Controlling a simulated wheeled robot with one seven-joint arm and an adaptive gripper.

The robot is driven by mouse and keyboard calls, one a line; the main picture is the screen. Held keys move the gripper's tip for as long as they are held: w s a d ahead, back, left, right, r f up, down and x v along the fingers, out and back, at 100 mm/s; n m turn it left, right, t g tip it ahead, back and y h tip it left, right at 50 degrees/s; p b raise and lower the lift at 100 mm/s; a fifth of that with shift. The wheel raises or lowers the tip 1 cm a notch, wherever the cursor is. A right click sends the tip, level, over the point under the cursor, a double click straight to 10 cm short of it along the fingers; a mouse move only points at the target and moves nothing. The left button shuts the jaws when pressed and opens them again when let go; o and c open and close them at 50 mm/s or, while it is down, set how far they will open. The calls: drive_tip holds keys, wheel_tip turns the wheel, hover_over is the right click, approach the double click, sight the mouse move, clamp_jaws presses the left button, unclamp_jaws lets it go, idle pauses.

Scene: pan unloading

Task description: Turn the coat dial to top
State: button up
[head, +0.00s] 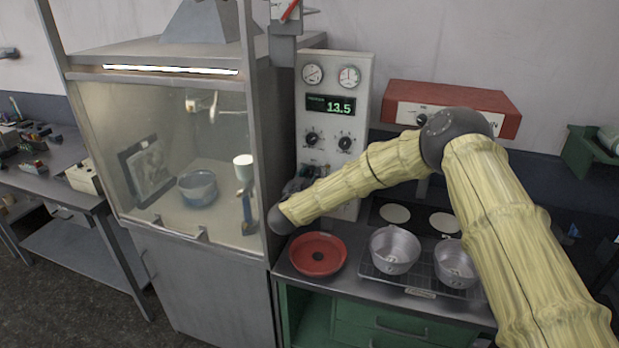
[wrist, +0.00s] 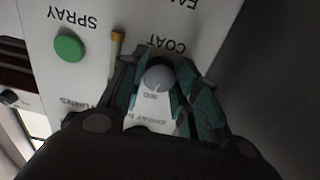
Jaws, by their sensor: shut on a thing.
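The coat dial (wrist: 158,76) is a small round grey knob on a white panel (wrist: 105,18), beside the upside-down word COAT in the wrist view. My gripper (wrist: 157,80) has its teal-lined fingers on either side of the dial and is shut on it. A small label that looks like MED shows just below the dial in that view. I cannot clearly read which way the dial points. In the head view my dark gripper (head: 301,181) is at the lower part of the white control panel (head: 333,75), and the dial is hidden there.
A green button (wrist: 69,47) marked SPRAY and a yellowish lever (wrist: 116,43) are near the fingers. A glass-fronted booth (head: 160,150) holds a blue pot (head: 198,188). A red pan (head: 317,254) and two metal pots (head: 394,249) stand on the counter below my arm.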

drive_tip(key=shift+f+b, duration=0.1)
drive_tip(key=shift+b, duration=0.35)
drive_tip(key=m+b, duration=0.1)
drive_tip(key=b, duration=0.1)
drive_tip(key=m+b, duration=0.1)
drive_tip(key=b, duration=0.1)
drive_tip(key=shift+f+m, duration=0.25)
drive_tip(key=shift+m, duration=0.05)
drive_tip(key=m+b, duration=0.3)
drive_tip(key=b, duration=0.2)
drive_tip(key=m+b, duration=0.4)
drive_tip(key=b, duration=0.1)
drive_tip(key=shift+r+b, duration=0.1)
drive_tip(key=shift+b, duration=0.25)
drive_tip(key=m+b, duration=0.2)
drive_tip(key=shift+r+b, duration=0.2)
drive_tip(key=shift+b, duration=0.15)
drive_tip(key=shift+r+m, duration=0.1)
drive_tip(key=shift+m, duration=0.2)
drive_tip(key=o, duration=1)
drive_tip(key=shift+a, duration=0.1)
